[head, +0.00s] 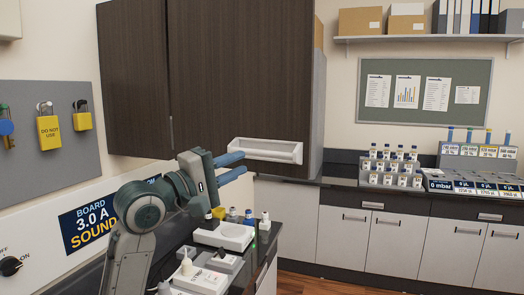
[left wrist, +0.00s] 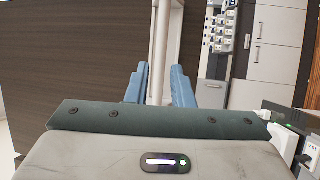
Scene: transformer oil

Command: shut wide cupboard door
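The wide cupboard door (head: 240,70) is a tall dark wood panel in the upper middle of the head view, and its dark face also fills the left of the left wrist view (left wrist: 80,60). A long white handle (head: 268,150) runs along its lower part. My left gripper (head: 232,166) is open, its two blue fingers apart and pointing at the left end of the handle. In the left wrist view the handle (left wrist: 163,45) lies ahead, in line with the gap between the fingers; contact cannot be told. My right gripper is not in view.
Below my left gripper, a dark counter (head: 265,240) carries a white tray (head: 225,236) and small bottles. A narrower dark cupboard panel (head: 132,80) is to the left. A back counter with bottle racks (head: 392,170) stands at the right, with floor (head: 300,283) before it.

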